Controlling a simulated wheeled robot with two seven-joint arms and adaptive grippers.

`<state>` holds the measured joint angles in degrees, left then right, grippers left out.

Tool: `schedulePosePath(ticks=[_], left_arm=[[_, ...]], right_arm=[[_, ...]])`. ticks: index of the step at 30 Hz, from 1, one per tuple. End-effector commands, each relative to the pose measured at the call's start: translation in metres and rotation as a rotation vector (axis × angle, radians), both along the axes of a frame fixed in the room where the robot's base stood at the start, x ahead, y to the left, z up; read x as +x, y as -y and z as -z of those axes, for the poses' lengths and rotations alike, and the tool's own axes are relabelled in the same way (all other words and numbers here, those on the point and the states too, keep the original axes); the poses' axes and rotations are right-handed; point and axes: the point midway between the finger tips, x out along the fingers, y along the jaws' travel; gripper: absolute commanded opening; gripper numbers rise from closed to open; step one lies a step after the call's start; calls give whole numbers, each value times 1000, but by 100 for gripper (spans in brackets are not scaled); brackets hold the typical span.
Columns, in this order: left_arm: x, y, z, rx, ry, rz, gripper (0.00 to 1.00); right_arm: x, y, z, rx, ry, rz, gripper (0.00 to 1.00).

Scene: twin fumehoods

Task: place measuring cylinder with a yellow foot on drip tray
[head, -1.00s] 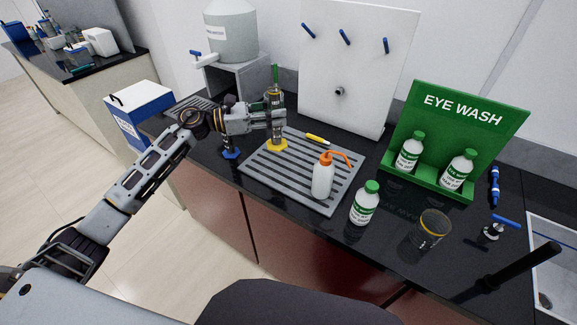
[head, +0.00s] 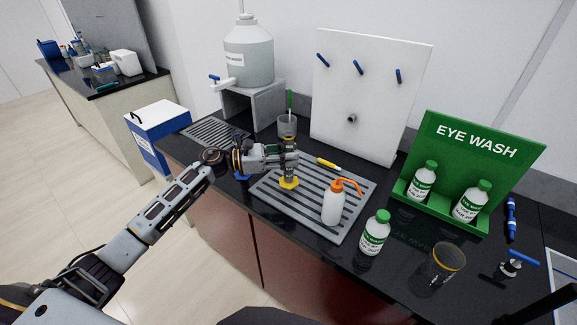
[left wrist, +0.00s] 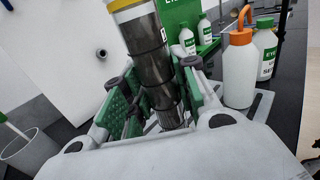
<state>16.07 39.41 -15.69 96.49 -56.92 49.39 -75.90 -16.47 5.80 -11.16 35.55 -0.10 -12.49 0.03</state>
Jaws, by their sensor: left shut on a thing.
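The measuring cylinder (head: 289,183) is dark-bodied with a yellow foot. My left gripper (head: 290,155) is shut around its body and keeps it upright. In the left wrist view its dark body (left wrist: 150,60) stands between the green-padded fingers, with a yellow band at the top. Its foot is over the left part of a large grey slatted tray (head: 320,222); contact is hard to tell. A smaller slatted tray (head: 213,131) lies below the carboy's tap at the back left. I cannot tell which is the drip tray.
A wash bottle (head: 333,205) with an orange spout stands on the large tray, beside a yellow pen-like item (head: 327,164). A green-capped bottle (head: 375,235) and a beaker (head: 444,264) stand to the right. A blue-footed item (head: 241,177) is partly hidden behind my left gripper.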

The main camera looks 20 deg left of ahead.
Motion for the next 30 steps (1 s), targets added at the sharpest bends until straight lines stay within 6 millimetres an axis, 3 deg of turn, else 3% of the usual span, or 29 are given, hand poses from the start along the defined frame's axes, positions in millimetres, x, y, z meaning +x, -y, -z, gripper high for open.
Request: schedulePosePath(ticks=[13, 24, 30], left_arm=[[0, 0, 5, -1, 0, -1, 2], [0, 0, 38, -1, 0, -1, 2], [0, 0, 41, -1, 0, 0, 2]], right_arm=[[-9, -3, 0, 4, -10, 1, 40], [-12, -7, -4, 6, -13, 1, 40], [-9, -10, -4, 10, -10, 1, 40]])
